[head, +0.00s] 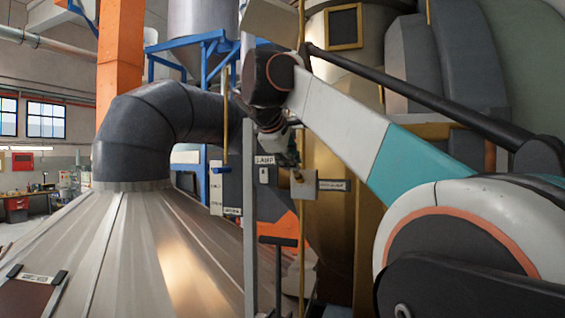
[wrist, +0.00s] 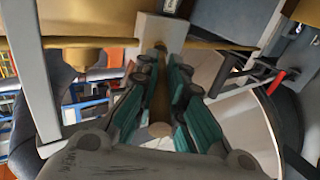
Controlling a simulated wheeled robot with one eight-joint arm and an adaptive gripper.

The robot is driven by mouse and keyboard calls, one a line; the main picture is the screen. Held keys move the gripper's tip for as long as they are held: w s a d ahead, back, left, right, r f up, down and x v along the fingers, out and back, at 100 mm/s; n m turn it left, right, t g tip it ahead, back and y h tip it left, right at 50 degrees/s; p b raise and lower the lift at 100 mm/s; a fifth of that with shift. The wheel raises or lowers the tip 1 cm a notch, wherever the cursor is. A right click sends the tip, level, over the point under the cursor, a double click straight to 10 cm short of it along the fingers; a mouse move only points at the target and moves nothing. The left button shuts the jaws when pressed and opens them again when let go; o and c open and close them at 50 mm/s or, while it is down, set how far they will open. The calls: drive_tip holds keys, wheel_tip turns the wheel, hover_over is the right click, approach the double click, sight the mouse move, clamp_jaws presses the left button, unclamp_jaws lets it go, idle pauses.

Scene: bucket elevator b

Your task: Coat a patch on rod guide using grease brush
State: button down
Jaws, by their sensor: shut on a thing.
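My gripper (wrist: 160,75) is shut on a brown, round-ended handle (wrist: 160,105), which I take to be the grease brush. The handle lies between the teal finger pads and points toward a pale block (wrist: 160,30), likely the rod guide. A brass rod (wrist: 110,41) runs up to the block and on beyond it. The brush's far end is hidden at the block's near face, so I cannot tell whether it touches. In the head view my gripper (head: 288,155) is small and dark, just above and left of the pale block (head: 304,184) on the upright rod.
A grey upright post (head: 249,200) stands left of my gripper, with a LAMP label (head: 264,160) near it. A large brass cylinder (head: 335,170) stands close on the right. A dark duct elbow (head: 150,125) rises from the ribbed metal cover (head: 150,250) at left.

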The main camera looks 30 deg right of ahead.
drive_tip(key=s+d, duration=0.3)
drive_tip(key=shift+s, duration=0.25)
idle(0.4)
drive_tip(key=shift+a, duration=0.15)
drive_tip(key=s+a, duration=0.4)
drive_tip(key=shift+a, duration=0.35)
drive_tip(key=shift+w, duration=0.1)
drive_tip(key=shift+s+a+b, duration=0.3)
drive_tip(key=shift+s+a, duration=0.7)
drive_tip(key=shift+a, duration=0.15)
drive_tip(key=shift+w, duration=0.1)
